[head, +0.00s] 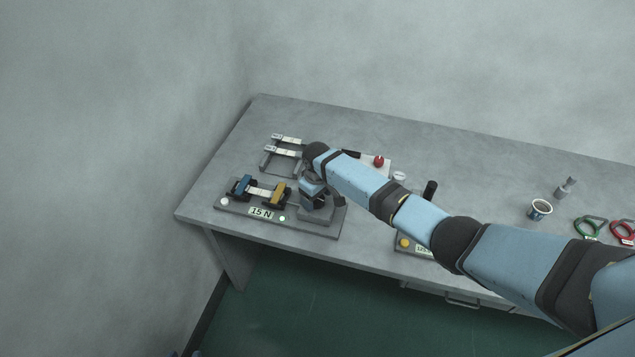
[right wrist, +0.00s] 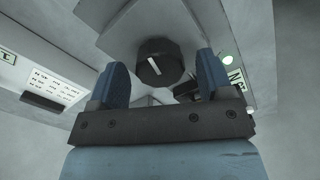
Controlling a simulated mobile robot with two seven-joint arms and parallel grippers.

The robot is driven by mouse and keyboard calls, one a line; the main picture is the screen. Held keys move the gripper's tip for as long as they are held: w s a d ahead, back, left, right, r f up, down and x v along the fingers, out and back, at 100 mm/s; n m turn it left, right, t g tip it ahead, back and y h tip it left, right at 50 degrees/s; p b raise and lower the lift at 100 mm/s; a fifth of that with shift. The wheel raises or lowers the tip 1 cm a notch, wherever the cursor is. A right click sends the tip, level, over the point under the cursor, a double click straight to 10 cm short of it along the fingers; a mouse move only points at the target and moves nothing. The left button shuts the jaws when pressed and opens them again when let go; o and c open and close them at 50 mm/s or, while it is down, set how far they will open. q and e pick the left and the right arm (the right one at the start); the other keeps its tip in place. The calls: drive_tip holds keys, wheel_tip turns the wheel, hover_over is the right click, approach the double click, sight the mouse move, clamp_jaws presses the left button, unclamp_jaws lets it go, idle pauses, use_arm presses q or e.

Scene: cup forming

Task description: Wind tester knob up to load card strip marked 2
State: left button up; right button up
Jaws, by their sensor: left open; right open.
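The tester (head: 335,232) is a grey plate at the table's left front. A blue clamp (head: 242,186) and a yellow clamp (head: 279,195) stand on it with a pale strip (head: 260,192) between them. Its label reads 15 N (head: 262,213). My right gripper (head: 318,199) is over the tester's right end and hides the knob in the head view. In the right wrist view, the round black knob (right wrist: 160,62) with a white pointer line lies between and beyond the open fingers (right wrist: 163,72). Contact cannot be told. My left gripper (head: 186,354) barely shows at the bottom edge, away from the table.
A printed card (right wrist: 62,90) shows in the right wrist view, too small to read. A rack (head: 266,163) with white strips stands behind the tester. A red ball (head: 379,160) is further right. A cup (head: 540,209) and green-handled tool (head: 586,228) are at right.

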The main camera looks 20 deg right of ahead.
wheel_tip(320, 180, up, 13)
drive_tip(key=b, duration=0.1)
drive_tip(key=shift+f, duration=0.15)
idle(0.3)
idle(1.0)
